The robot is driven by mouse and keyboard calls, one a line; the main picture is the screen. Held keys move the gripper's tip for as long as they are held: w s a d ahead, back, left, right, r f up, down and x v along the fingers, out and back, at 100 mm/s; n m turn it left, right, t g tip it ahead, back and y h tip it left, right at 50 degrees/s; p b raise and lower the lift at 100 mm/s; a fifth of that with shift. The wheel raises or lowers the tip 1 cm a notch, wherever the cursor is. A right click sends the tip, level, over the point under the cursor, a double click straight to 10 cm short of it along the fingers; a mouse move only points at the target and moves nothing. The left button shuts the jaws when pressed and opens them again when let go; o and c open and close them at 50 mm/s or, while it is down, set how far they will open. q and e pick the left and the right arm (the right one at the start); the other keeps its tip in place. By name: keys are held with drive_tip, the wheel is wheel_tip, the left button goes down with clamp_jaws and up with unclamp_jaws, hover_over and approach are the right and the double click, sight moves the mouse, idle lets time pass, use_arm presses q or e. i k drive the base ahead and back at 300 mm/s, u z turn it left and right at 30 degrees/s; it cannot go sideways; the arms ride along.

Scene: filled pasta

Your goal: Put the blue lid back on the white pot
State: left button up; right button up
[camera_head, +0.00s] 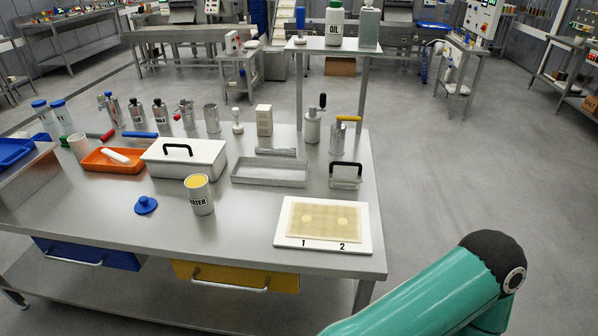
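The blue lid (146,205) lies on the steel table, near its front left. It is a flat disc with a small knob on top. The white pot (202,204) stands upright to the right of the lid, with a label partly readable as "ATER". Its top is open and a yellow content shows inside. The lid and the pot are apart. Neither of my grippers shows; only a green link of my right arm is in view at the bottom right.
Behind the pot is a white box with a black handle (184,159). An orange tray (113,160) is at the left, a shallow metal tray (270,172) at the middle. A white board marked 1 and 2 (323,243) lies at the right front. Bare table surrounds the lid.

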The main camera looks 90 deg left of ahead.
sight(197, 187)
drive_tip(key=u, duration=0.2)
drive_tip(key=k, duration=2.3)
drive_tip(key=z, duration=0.95)
drive_tip(key=i, duration=0.1)
drive_tip(key=u, duration=2.5)
drive_tip(key=i, duration=1)
drive_tip(key=z, duration=0.1)
